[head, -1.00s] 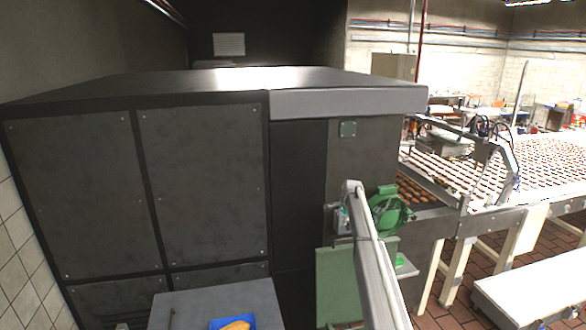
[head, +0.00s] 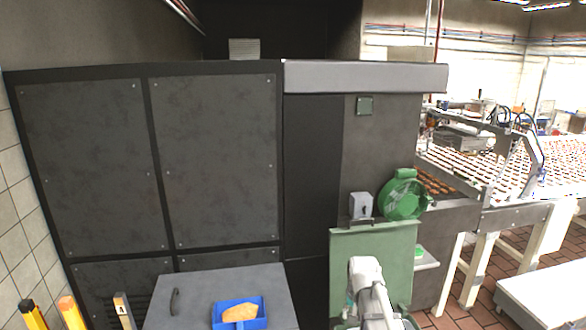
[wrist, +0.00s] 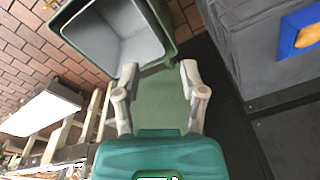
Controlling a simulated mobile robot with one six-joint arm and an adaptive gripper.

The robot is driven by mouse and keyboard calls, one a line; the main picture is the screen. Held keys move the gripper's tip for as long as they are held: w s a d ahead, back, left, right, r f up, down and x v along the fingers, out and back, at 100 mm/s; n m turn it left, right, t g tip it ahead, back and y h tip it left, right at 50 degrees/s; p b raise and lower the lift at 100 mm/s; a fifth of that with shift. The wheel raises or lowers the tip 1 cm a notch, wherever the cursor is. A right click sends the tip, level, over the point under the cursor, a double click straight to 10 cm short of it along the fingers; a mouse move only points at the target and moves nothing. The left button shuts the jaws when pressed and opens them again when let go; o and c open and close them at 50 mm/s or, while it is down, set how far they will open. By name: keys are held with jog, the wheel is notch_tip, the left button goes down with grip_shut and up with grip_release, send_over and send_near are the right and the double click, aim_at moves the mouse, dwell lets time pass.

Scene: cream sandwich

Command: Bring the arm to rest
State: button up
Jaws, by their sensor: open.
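My gripper (wrist: 160,72) is open in the wrist view, its two pale grey fingers spread apart with nothing held between them. A flat green panel lies beyond the fingers. A green bin (wrist: 165,22) with a grey inside is just past the fingertips; I cannot tell how far. In the head view my arm is low at the bottom right of centre, in front of the green panel (head: 345,255). I cannot make out the fingers there.
A grey cabinet (head: 190,285) carries a blue tray (head: 228,323) with an orange-yellow thing (head: 240,312). A green round fixture (head: 405,198) sits on the large dark machine (head: 215,170). A conveyor (head: 540,216) runs at right. Yellow-and-black posts (head: 72,312) stand at lower left.

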jog(key=s+a+f+n+g+b, duration=0.1)
jog(key=s+f+n+b, duration=0.2)
jog(key=s, duration=1)
notch_tip(320, 180, down, 2)
jog(key=shift+s+f+b, duration=0.2)
jog(key=shift+s+b, duration=0.2)
jog(key=shift+b, duration=0.05)
dwell(1.5)
